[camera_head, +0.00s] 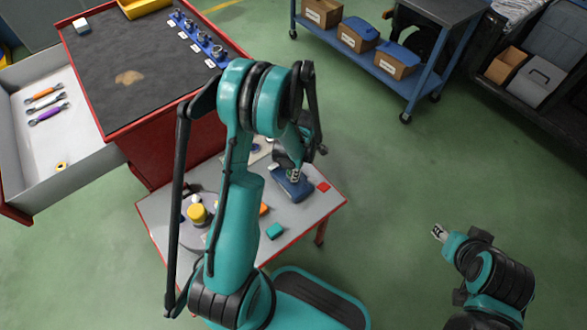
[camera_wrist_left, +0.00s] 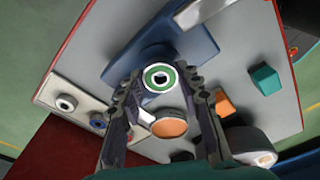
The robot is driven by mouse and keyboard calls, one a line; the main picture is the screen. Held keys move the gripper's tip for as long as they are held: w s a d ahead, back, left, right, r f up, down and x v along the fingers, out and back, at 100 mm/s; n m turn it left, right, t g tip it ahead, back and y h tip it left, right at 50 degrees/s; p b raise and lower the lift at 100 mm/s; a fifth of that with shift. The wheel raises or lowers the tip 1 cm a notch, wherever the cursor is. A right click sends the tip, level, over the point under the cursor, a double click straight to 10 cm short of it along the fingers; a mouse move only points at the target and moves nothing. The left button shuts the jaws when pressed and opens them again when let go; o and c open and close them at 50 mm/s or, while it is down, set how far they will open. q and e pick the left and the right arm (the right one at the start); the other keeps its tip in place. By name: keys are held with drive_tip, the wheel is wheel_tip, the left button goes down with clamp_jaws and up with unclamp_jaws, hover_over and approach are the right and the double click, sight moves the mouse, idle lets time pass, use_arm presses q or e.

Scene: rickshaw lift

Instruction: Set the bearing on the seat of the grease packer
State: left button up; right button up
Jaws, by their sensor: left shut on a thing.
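The bearing (camera_wrist_left: 160,68), a green and white ring with a dark centre, sits between the fingertips of my left gripper (camera_wrist_left: 160,74). The fingers are shut on it from both sides. The blue grease packer (camera_wrist_left: 200,42) lies behind the bearing in the left wrist view, and its seat is mostly hidden. In the head view my left gripper (camera_head: 292,172) is over the packer (camera_head: 298,190), and the bearing cannot be made out. Whether the bearing touches the packer I cannot tell. My right gripper (camera_head: 438,232) is off to the right over the floor, its fingers unclear.
The red-edged grey table (camera_head: 325,200) also holds a teal block (camera_head: 274,231), a yellow-topped jar (camera_head: 197,213) and a pale plate with round parts (camera_wrist_left: 75,100). A red cabinet with an open drawer (camera_head: 85,150) stands at left.

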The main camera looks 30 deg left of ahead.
use_arm(q)
drive_tip(key=shift+f, duration=0.6)
idle(1.4)
drive_tip(key=o, duration=1.7)
drive_tip(key=shift+r, duration=0.1)
wheel_tip(320, 180, up, 8)
drive_tip(key=p, duration=0.5)
